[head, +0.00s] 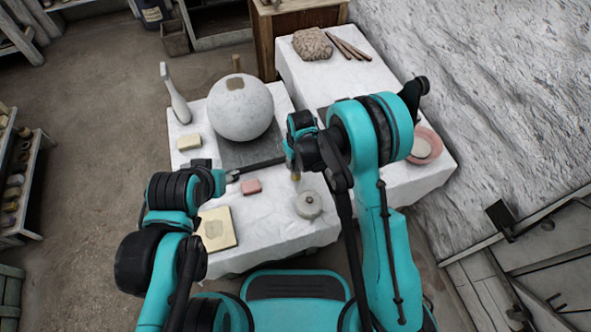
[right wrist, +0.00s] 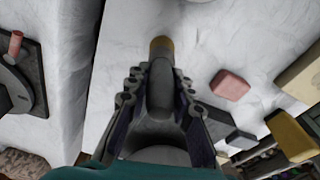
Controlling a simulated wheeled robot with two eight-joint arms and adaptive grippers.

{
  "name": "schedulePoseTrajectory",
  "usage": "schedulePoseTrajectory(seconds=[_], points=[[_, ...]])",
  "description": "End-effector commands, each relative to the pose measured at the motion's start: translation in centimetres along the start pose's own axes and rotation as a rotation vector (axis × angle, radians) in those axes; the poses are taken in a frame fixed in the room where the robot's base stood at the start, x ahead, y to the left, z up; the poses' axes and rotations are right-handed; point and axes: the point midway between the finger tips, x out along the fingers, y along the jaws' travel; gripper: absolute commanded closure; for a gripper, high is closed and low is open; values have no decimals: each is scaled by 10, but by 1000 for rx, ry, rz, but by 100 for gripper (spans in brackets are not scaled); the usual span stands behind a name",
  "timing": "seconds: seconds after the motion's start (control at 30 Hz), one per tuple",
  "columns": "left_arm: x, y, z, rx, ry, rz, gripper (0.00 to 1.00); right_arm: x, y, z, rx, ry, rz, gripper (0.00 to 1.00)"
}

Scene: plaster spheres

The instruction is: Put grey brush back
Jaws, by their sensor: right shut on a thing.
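My right gripper (head: 296,168) is shut on the grey brush, above the near table and just behind a round grey pot (head: 308,205). In the right wrist view my right gripper (right wrist: 159,80) has its two fingers on either side of the grey brush (right wrist: 160,92), whose tan tip (right wrist: 161,45) points away from the wrist over the white cloth. In the head view only the tan tip (head: 296,177) shows below the gripper. My left gripper (head: 232,176) is low over the table, left of a pink block (head: 252,186). Its fingers are too small to read.
A large pale sphere (head: 240,108) stands on a dark board. A cream block (head: 189,143), a white upright tool (head: 176,96) and a yellowish square tile (head: 217,229) are on the left. A pink bowl (head: 428,143) and a clay lump (head: 312,44) occupy the other table.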

Motion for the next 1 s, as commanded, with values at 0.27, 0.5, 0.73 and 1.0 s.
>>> schedulePoseTrajectory(seconds=[0.27, 0.5, 0.73, 1.0], points=[[17, 0, 12, 0, 0, 0, 53, 38, 0, 5, 0, 0, 0, 100], [15, 0, 11, 0, 0, 0, 53, 36, 0, 5, 0, 0, 0, 100], [15, 0, 11, 0, 0, 0, 53, 38, 0, 5, 0, 0, 0, 57], [16, 0, 11, 0, 0, 0, 53, 38, 0, 5, 0, 0, 0, 57]])
